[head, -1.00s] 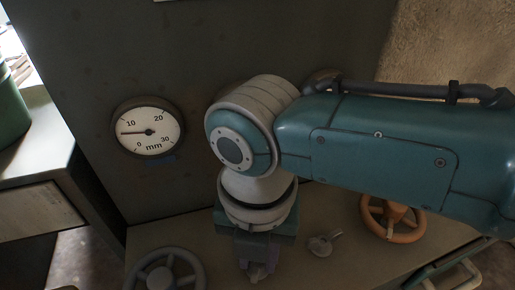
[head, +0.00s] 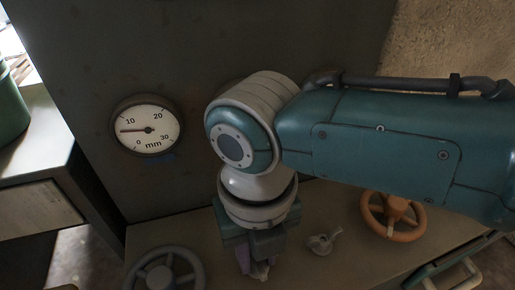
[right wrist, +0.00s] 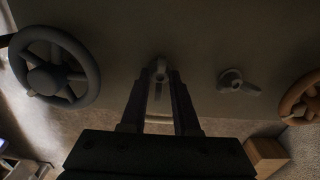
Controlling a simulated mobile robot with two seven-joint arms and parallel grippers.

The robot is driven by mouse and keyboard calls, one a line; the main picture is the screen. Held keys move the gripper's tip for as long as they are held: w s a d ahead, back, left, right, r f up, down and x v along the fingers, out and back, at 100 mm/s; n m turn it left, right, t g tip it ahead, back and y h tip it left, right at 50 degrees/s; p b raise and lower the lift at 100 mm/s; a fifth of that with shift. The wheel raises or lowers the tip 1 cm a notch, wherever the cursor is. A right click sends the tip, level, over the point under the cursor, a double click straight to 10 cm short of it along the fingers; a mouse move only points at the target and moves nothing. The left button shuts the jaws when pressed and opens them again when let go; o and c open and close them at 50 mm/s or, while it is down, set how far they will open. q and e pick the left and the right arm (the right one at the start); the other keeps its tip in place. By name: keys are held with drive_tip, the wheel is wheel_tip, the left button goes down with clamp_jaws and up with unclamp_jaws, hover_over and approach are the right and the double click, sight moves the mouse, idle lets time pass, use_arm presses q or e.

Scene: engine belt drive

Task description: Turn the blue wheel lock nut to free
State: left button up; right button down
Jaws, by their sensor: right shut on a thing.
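The blue wheel looks blue-grey and stands at the lower left in the head view (head: 165,270); it also shows at the left in the right wrist view (right wrist: 55,68). Its lock nut, a small pale winged piece, shows between my fingers in the right wrist view (right wrist: 160,68), with its lever pointing down the picture. In the head view only a pale bit of this nut (head: 262,273) shows below my gripper. My right gripper (right wrist: 167,76) points down at the panel and is shut on the nut. My left gripper is not in view.
A second lock nut (head: 320,243) sits right of my gripper, beside an orange wheel (head: 393,215). A round dial (head: 148,126) on the upright panel reads near 7 mm. A wooden block (right wrist: 267,156) lies lower right in the wrist view.

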drive_tip(key=c, duration=0.7)
unclamp_jaws()
drive_tip(key=shift+o, duration=0.2)
drive_tip(key=shift+r, duration=0.1)
wheel_tip(320, 180, up, 10)
drive_tip(key=p, duration=0.7)
drive_tip(key=shift+p, duration=0.35)
